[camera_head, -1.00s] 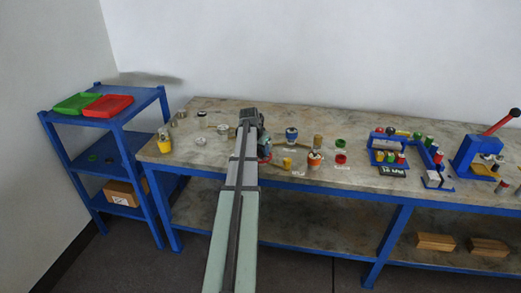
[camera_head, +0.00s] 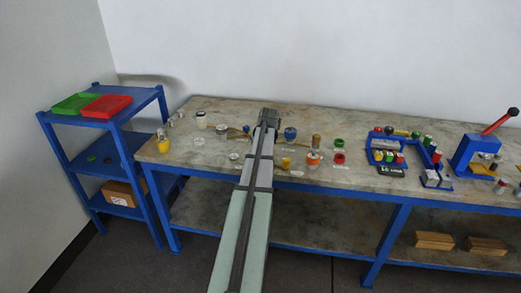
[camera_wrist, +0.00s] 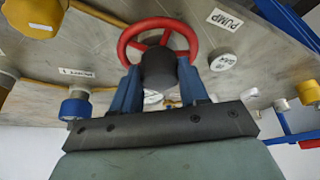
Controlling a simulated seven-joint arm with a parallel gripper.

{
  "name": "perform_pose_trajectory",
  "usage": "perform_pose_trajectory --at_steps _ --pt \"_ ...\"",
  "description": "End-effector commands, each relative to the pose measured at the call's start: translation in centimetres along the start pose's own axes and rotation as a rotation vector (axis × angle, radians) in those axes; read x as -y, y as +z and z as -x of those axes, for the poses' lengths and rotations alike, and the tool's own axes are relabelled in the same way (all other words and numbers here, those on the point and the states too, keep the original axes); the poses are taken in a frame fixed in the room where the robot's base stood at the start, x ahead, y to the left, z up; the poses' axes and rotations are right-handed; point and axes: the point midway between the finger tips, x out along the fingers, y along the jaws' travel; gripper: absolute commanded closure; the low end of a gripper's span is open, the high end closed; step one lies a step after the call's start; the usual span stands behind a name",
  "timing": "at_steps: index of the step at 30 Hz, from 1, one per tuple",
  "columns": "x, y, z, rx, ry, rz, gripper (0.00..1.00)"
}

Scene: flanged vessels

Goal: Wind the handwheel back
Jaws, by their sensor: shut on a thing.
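The red handwheel (camera_wrist: 158,38) shows in the wrist view as a ring with spokes and a dark round hub (camera_wrist: 158,68) at its middle. My gripper (camera_wrist: 158,80) has its two blue fingers on either side of the hub, with the red rim just beyond them. It is shut on the handwheel. Where the fingertips touch is partly hidden by the hub. In the head view, the end of my arm (camera_head: 268,118) is over the middle-left of the bench, and it hides the handwheel.
A "PUMP" label (camera_wrist: 226,20) and a round white cap (camera_wrist: 222,62) are beside the wheel. A blue-and-white fitting (camera_wrist: 76,104) and a yellow one (camera_wrist: 36,14) stand at left.

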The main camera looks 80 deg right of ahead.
Motion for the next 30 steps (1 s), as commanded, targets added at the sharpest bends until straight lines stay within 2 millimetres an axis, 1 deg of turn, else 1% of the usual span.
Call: perform_pose_trajectory --at_steps 6,12,28,29,30 --pt "-0.14 0.00 -0.04 0.002 -0.044 0.107 0.87" --pt "-0.16 0.03 -0.04 0.002 -0.066 0.160 0.87" --pt "-0.14 0.09 -0.04 0.004 -0.073 0.179 0.87" --pt "-0.14 0.09 -0.04 0.004 -0.073 0.179 0.54" --pt "-0.14 0.09 -0.05 0.004 -0.073 0.179 0.51"
